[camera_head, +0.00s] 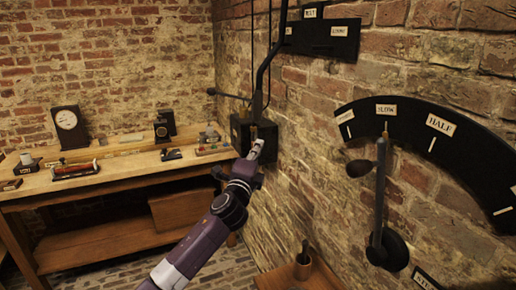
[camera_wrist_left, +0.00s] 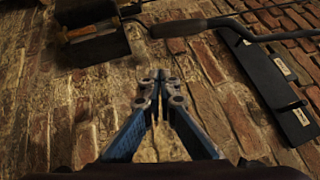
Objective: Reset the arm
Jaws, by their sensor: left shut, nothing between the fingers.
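My left arm comes up from the bottom of the head view, and its gripper (camera_head: 257,146) shows in front of a black wall box (camera_head: 240,128). In the left wrist view the two blue-sided fingers (camera_wrist_left: 158,82) are together, with nothing between them. The fingers point toward the brick wall. The black box (camera_wrist_left: 92,44) is at upper left there, apart from the fingertips in the picture. A lever with a brown grip (camera_wrist_left: 178,28) crosses just beyond the fingertips; I cannot tell the gap. My right gripper is not in view.
A black dial plate (camera_head: 455,150) marked SLOW and HALF, with a lever (camera_head: 379,195), is on the right wall. A labelled plate (camera_head: 320,38) is higher up. A wooden workbench (camera_head: 110,172) with a clock (camera_head: 69,125) stands at left. A wooden stool or stand (camera_head: 298,278) is below.

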